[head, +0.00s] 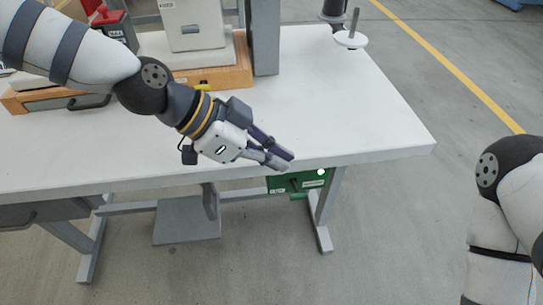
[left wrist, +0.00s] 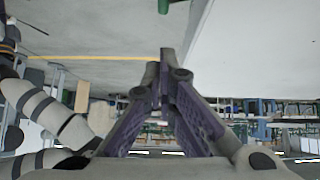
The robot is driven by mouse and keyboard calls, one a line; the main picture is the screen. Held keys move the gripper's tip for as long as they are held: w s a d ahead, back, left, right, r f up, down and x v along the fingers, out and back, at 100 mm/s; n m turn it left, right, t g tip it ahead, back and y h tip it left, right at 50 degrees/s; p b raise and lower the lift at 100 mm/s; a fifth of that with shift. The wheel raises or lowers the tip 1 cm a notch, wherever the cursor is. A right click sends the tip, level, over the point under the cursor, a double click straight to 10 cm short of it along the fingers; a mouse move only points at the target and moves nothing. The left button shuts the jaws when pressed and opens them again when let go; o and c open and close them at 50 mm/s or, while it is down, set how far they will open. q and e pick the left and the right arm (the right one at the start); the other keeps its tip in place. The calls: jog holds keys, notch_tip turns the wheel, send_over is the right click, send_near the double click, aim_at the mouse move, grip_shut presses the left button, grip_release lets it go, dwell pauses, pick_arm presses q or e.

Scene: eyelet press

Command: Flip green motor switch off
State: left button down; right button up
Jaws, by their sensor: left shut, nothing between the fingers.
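The green motor switch box (head: 283,183) hangs under the front edge of the white table, near its right leg. A bright round spot (head: 321,172) shows at its upper right, and the switch positions are too small to read. My left gripper (head: 284,161) is shut and empty, its fingertips over the table's front edge just above the box. In the left wrist view the shut fingers (left wrist: 165,62) point up the picture, and a bit of green shows at the top edge. My right gripper is out of view; only my right arm shows at the right.
A machine on a wooden base (head: 225,76) stands at the back, beside a grey post (head: 265,38). A grey pedal plate (head: 187,219) is under the table.

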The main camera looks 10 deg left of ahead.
pick_arm(q)
send_over(295, 196)
notch_tip(295, 196, down, 5)
jog(key=shift+r+b, duration=0.2)
jog(key=shift+b, duration=0.2)
notch_tip(295, 196, down, 2)
jog(key=shift+f, duration=0.75)
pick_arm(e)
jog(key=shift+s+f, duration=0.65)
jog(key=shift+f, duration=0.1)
